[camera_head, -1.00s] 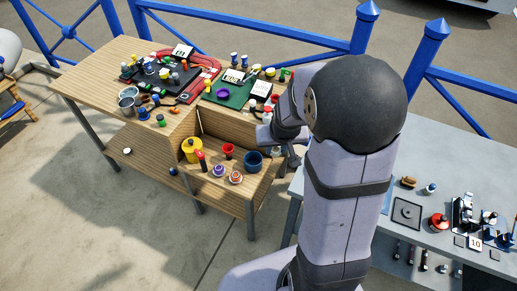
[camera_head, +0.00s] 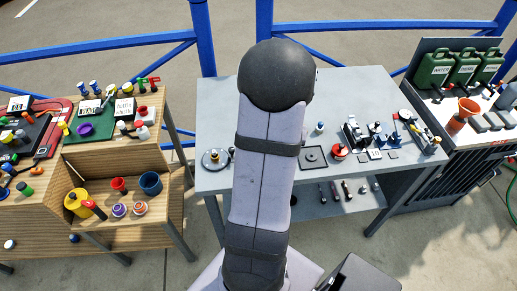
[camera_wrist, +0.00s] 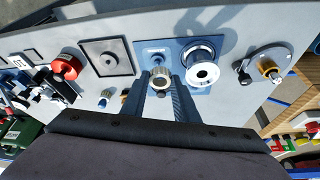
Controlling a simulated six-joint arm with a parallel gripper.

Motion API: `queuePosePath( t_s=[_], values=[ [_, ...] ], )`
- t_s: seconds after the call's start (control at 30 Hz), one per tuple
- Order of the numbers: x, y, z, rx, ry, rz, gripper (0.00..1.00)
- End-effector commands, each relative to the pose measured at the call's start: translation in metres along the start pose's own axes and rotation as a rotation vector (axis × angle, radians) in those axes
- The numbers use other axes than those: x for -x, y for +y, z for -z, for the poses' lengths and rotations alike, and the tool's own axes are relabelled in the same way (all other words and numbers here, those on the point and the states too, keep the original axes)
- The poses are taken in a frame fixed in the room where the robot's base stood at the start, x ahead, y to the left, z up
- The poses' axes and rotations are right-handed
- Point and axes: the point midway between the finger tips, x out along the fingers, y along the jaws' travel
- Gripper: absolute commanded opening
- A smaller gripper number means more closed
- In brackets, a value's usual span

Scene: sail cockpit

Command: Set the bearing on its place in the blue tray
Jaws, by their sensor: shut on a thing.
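In the wrist view the two dark fingers of my gripper (camera_wrist: 160,98) are shut on a small round metallic thing, which I take for the bearing (camera_wrist: 160,80). It shows over the near part of the blue tray (camera_wrist: 176,49); I cannot tell if it touches the tray. A larger white ring with a dark hole (camera_wrist: 203,72) stands on the tray's right side, just right of my fingers. A small label and a dark round spot lie on the tray's left side. In the head view my arm hides the gripper, the bearing and the tray.
A dark square plate (camera_wrist: 106,57) and a red round thing (camera_wrist: 66,67) lie left of the tray in the wrist view. A grey disc (camera_wrist: 252,58) with a brass part lies right. In the head view the grey table (camera_head: 335,90) is clear at the back.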

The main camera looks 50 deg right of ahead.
Motion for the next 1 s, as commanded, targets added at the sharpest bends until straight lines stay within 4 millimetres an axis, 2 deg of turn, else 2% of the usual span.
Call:
queuePosePath(
  t_s=[0.23, 0.63, 1.0],
  values=[
    [0.004, 0.004, 0.021, -0.091, 0.001, -0.039, 0.05],
    [0.004, 0.005, 0.022, -0.223, 0.0, -0.093, 0.05],
    [0.002, 0.005, 0.021, -0.239, 0.0, -0.099, 0.05]
  ],
)
